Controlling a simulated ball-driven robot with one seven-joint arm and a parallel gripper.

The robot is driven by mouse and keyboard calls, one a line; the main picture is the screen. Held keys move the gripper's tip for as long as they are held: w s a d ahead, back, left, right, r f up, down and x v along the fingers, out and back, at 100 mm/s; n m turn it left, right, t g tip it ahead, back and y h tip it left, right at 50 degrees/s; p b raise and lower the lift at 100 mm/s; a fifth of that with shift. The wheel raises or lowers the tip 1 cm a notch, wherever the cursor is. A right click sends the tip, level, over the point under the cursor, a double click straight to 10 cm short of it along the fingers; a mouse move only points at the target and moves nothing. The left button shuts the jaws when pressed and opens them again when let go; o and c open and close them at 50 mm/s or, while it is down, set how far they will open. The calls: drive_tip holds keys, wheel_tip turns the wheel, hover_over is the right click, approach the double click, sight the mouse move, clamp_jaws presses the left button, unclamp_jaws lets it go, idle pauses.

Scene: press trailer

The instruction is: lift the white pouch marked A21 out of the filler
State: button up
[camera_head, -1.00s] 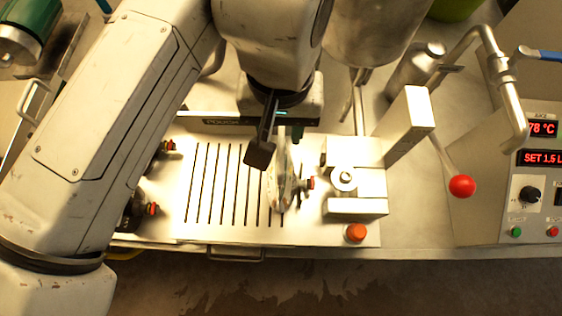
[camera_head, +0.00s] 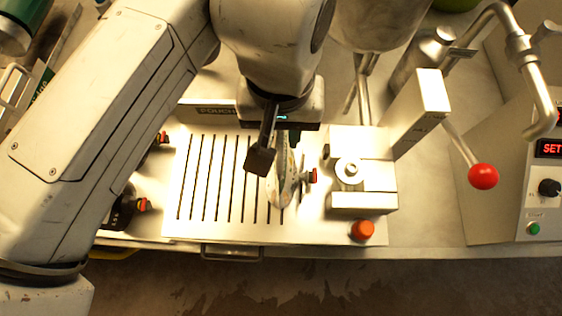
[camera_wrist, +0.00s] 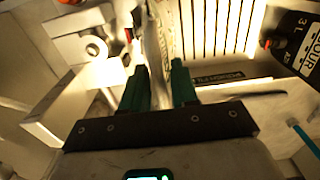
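The white pouch (camera_head: 284,182) stands on edge in the slotted plate of the filler (camera_head: 215,222), toward the right end of the slots. Its A21 marking is not readable. My gripper (camera_head: 268,150) is above the plate, pointing down at the pouch's upper end, which it partly hides in the head view. In the wrist view my two green-tipped fingers (camera_wrist: 162,78) are apart. The pouch (camera_wrist: 162,32) shows beyond and between them. I cannot tell whether either finger touches it.
A metal block with a round knob (camera_head: 349,171) and an upright plate (camera_head: 424,105) stand close right of the pouch. An orange button (camera_head: 362,230) is at the front corner. A red ball lever (camera_head: 482,176) is farther right. The slots left of the pouch are empty.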

clamp_jaws()
idle(1.0)
drive_tip(key=shift+r, duration=0.1)
